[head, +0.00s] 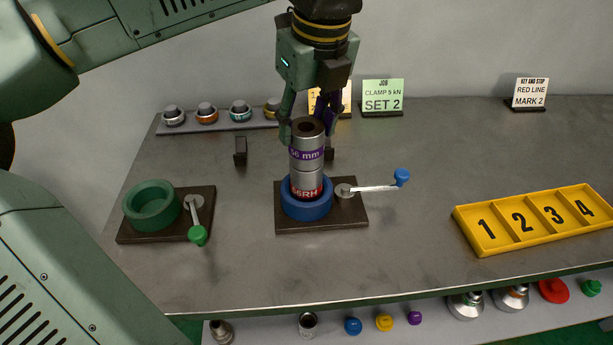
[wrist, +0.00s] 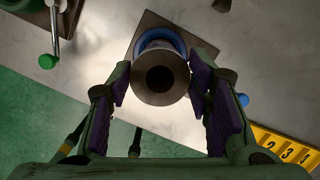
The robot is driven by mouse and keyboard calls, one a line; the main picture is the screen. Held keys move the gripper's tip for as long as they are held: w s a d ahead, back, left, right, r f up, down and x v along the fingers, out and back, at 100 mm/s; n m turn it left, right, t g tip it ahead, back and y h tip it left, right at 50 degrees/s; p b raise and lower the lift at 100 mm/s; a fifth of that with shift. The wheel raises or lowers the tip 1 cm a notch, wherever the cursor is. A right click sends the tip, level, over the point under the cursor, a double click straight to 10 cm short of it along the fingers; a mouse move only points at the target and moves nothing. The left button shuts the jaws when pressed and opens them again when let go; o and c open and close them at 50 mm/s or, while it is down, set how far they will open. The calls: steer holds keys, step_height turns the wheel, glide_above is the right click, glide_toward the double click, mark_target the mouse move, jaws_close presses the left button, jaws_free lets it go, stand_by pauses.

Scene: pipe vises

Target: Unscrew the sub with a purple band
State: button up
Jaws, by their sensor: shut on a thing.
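The sub with a purple band (head: 306,154) stands upright in the blue vise (head: 307,206) in the head view. The band reads "56 mm", and a red band with partly hidden lettering ending in "RH" shows low at the vise ring. The sub's dark bore faces up and also shows in the wrist view (wrist: 160,78). My gripper (head: 308,130) comes from above with its fingers on either side of the sub's upper part, shut on it. The blue vise's handle (head: 375,188) points right, with a blue knob at its end.
A green vise (head: 152,206), empty, with a green-knobbed handle (head: 197,225) sits at left. A yellow tray (head: 533,220) with numbered compartments lies at right. Ringed parts (head: 206,113) stand on a back rack. Signs read "CLAMP 5 kN SET 2" (head: 382,97) and "RED LINE MARK 2" (head: 530,94).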

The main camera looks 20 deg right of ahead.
steer(key=n, duration=0.4)
steer(key=shift+r+n+y+p, duration=0.1)
steer(key=shift+n+y+p, duration=0.2)
steer(key=shift+y+p, duration=0.1)
steer(key=n, duration=0.3)
steer(key=shift+n+g+y, duration=0.4)
steer(key=o, duration=1.2)
steer(key=shift+o, duration=0.2)
